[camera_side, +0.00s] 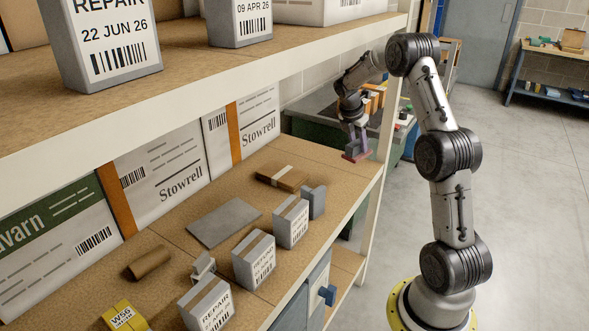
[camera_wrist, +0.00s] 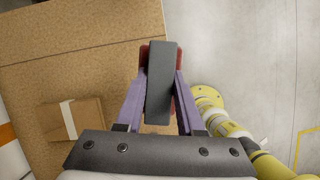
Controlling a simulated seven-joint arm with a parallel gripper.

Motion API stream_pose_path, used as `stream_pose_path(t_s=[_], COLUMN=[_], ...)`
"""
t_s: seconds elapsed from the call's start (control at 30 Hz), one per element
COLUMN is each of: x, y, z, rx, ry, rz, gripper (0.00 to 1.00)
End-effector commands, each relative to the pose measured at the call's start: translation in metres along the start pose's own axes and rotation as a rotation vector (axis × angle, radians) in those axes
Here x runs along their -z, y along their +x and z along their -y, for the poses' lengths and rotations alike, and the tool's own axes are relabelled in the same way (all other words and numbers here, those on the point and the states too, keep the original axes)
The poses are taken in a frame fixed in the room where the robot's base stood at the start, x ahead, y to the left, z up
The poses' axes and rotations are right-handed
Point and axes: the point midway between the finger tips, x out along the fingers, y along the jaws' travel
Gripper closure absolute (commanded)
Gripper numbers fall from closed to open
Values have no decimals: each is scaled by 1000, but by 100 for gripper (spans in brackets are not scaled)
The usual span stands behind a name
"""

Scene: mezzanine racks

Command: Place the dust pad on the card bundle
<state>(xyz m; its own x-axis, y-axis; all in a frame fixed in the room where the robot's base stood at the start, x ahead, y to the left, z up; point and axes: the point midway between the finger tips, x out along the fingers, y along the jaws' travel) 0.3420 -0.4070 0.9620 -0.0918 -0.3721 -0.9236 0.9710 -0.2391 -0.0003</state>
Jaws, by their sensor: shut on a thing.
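The dust pad looks like a dark grey bar (camera_wrist: 162,75) with a dull red layer behind it. In the side view its reddish part (camera_side: 356,155) hangs below my gripper (camera_side: 356,147). The purple fingers of my gripper (camera_wrist: 160,100) are shut on the pad from both sides in the wrist view. The pad is over the far right end of the shelf board, near its edge. The card bundle (camera_side: 282,178) is a flat brown stack with a pale band, lying on the shelf to the left of the gripper. It also shows at left in the wrist view (camera_wrist: 73,119).
Several grey labelled boxes (camera_side: 291,222) line the front of the shelf (camera_side: 180,240). A flat grey sheet (camera_side: 224,222) and a brown roll (camera_side: 149,262) lie behind them. Large cartons (camera_side: 160,175) stand at the back. An upper shelf (camera_side: 200,85) hangs above. Board around the bundle is mostly clear.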

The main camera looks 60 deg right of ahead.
Motion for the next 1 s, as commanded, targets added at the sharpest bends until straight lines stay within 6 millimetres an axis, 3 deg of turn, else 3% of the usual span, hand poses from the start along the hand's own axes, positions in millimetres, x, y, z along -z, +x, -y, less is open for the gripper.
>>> stream_pose_path(t_s=[0.1, 0.27, 0.43, 0.57, 0.73, 1.0], x=[-5, -8, 14, 55, 122, 239], y=[4, 5, -6, -27, -62, -126], z=[-23, -43, -69, -90, -113, -126], rx=[44, 94, 154, 209, 286, 398], ry=[110, 231, 375, 509, 697, 961], rz=[0, 0, -1, -1, -2, -3], gripper=[100, 100, 100, 100, 100, 100])
